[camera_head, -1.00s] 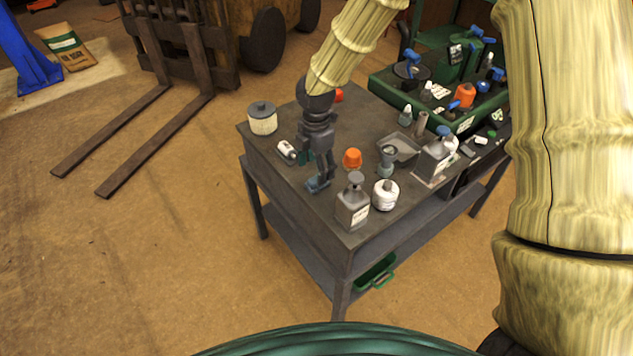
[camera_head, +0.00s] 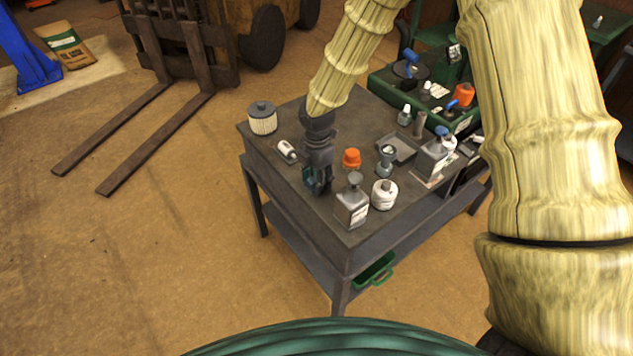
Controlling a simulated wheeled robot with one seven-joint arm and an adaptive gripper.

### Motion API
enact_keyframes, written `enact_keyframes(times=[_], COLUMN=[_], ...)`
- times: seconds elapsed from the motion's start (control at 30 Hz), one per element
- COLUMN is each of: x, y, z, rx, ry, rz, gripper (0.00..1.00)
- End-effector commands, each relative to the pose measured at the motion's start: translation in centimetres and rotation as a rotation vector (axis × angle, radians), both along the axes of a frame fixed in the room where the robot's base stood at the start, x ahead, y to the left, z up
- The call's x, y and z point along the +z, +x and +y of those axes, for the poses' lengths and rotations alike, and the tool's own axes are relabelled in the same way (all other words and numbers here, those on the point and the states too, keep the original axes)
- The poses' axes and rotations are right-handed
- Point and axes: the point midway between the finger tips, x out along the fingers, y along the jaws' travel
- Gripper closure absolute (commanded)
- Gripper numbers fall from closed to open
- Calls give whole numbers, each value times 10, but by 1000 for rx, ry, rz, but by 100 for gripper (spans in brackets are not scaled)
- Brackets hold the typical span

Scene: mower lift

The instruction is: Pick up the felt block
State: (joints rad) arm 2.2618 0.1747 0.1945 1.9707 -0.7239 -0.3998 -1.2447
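My gripper (camera_head: 319,187) points down at the front left part of the dark workbench top (camera_head: 342,222), its fingers low, at or just above the surface. A small dark blue-green patch (camera_head: 309,178) shows at the fingers and seems to be the felt block. The fingers hide most of it. I cannot tell whether they are closed on it or only around it.
An orange-capped item (camera_head: 351,158), a grey canister (camera_head: 352,205) and a white round bottle (camera_head: 384,195) stand close right of my gripper. A small white bottle (camera_head: 286,149) lies left, near a filter cylinder (camera_head: 262,120). A shallow grey tray (camera_head: 400,150) is behind.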

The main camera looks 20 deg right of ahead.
Motion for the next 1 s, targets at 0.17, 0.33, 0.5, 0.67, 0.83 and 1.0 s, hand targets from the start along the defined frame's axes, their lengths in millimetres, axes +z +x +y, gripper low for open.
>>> enact_keyframes(times=[0.17,0.33,0.5,0.67,0.83,1.0], x=[0,0,5,23,49,74], y=[0,0,1,1,1,1], z=[0,0,0,0,0,0], rx=[0,0,-1,-2,-1,-1], ry=[0,0,0,2,2,1], rz=[0,0,-1,-3,-2,-2], gripper=[84,88,88,88,88,88])
